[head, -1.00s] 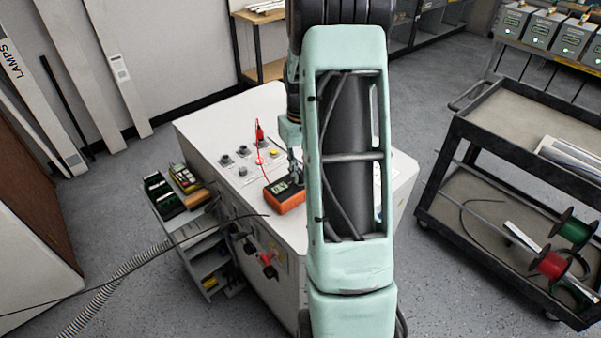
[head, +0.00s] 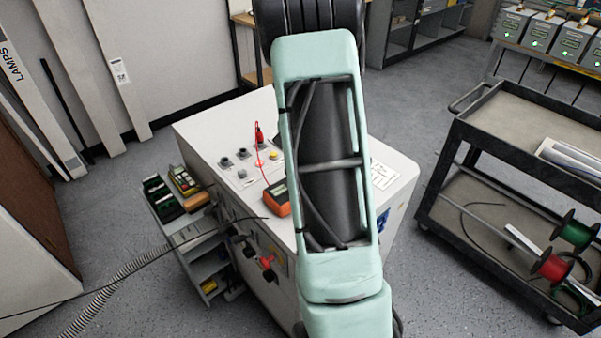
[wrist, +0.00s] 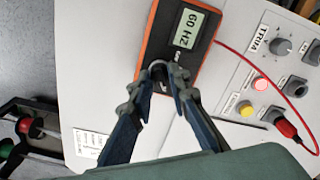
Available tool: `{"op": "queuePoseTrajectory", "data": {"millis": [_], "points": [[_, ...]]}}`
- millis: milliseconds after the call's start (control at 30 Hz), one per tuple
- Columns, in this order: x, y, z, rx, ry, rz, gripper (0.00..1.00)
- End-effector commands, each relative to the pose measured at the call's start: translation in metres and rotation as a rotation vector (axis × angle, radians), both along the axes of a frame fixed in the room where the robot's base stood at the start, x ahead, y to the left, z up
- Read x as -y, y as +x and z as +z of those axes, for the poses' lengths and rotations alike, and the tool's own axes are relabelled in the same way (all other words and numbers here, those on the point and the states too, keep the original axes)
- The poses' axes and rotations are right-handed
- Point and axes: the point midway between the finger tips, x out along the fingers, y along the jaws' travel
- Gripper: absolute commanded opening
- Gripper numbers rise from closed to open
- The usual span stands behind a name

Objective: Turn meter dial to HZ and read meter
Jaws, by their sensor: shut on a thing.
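The orange and dark meter (head: 277,200) lies on the white cabinet's top, partly hidden by my arm in the head view. In the wrist view the meter (wrist: 154,42) shows its lit display (wrist: 188,28), which reads 60 HZ, turned on its side. My gripper (wrist: 160,78) has its two fingertips at either side of the meter's round dial (wrist: 158,68) and is shut on it. The fingers cover much of the dial, so its pointer and marks cannot be read. In the head view my gripper is hidden behind my arm.
A red lead (wrist: 246,64) runs from the meter to a red plug (wrist: 287,128) on the panel. Grey knobs (wrist: 281,46), a red light (wrist: 262,84) and a yellow button (wrist: 245,108) sit beside the meter. A black cart (head: 500,120) stands at right.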

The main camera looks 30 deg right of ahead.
Motion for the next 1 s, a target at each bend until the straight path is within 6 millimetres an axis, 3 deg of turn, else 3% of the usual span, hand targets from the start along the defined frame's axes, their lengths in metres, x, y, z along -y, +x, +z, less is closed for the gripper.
{"op": "queuePoseTrajectory", "data": {"millis": [633,667,800,1000], "points": [[-0.0001,0.0003,0.0004,0.001,0.0,-0.052,0.0],[-0.0001,0.0003,0.0004,0.001,-0.001,-0.052,0.17],[0.0,0.0002,0.0003,0.001,-0.001,-0.052,0.33],[-0.0001,0.0001,0.0001,0.0,0.0,-0.052,0.34]]}}
